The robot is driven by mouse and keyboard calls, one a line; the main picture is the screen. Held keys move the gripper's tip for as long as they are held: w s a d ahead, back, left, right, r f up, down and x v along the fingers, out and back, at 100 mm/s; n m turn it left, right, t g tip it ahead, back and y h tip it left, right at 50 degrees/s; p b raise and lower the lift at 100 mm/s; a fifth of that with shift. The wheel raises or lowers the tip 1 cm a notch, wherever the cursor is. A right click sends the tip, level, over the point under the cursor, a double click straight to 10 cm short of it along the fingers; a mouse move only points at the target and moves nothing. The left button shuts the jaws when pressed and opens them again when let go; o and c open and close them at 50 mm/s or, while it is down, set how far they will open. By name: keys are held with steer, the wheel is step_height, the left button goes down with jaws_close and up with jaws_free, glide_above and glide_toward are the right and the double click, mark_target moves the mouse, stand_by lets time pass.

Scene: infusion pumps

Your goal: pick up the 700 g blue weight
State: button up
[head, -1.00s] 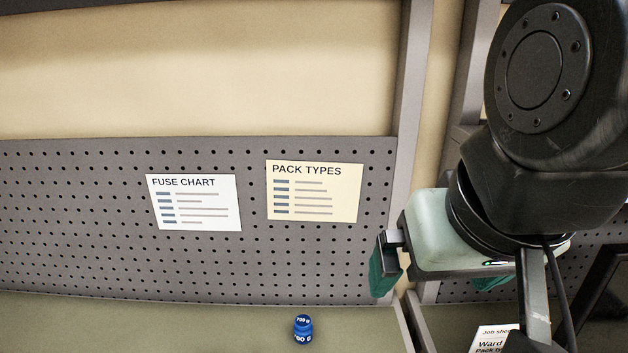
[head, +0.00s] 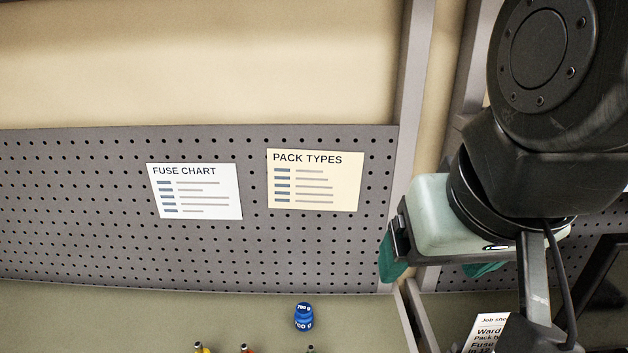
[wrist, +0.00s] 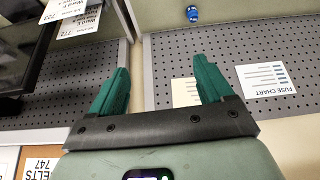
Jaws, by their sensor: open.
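The blue weight (head: 303,317) stands upright on the bench top in the head view, in front of the pegboard, with white "700 g" lettering. In the wrist view the blue weight (wrist: 193,14) is small at the top edge, beyond and between the fingers. My gripper has green fingers (wrist: 160,85), spread apart with nothing between them. In the head view my gripper (head: 440,268) is at the right, above and to the right of the weight and well apart from it; the far finger is partly hidden behind the gripper body.
The pegboard (head: 100,250) carries a fuse chart (head: 195,191) and a pack types sheet (head: 315,180). A grey upright post (head: 402,160) stands between the weight and my gripper. Yellow, red and dark tops show at the bottom edge. A job sheet (head: 490,330) is at lower right.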

steer(key=w+a+f+m+g+y, duration=0.5)
steer(key=w+a+f, duration=0.3)
steer(key=a, duration=0.3)
steer(key=m+t+y, duration=0.4)
steer(key=m+y, duration=0.4)
steer(key=m, duration=0.6)
glide_above(308, 317)
steer(key=s+a, duration=0.2)
step_height(308, 317, down, 20)
steer(key=d+f+m+t+h, duration=0.1)
steer(key=f+m, duration=0.1)
steer(key=f, duration=0.2)
steer(key=w+d+f+m+t+h, duration=0.1)
steer(key=f+m+t, duration=0.1)
steer(key=f, duration=0.3)
steer(key=d+f+m+t, duration=0.1)
steer(key=f+m, duration=0.2)
steer(key=f, duration=0.2)
steer(key=shift+w+f+m+h, duration=0.1)
steer(key=shift+w+m+h, duration=0.2)
steer(key=shift+w+h, duration=0.1)
steer(key=shift+f+t, duration=0.25)
steer(key=shift+t, duration=0.05)
steer(key=shift+x, duration=2.4)
jaws_close()
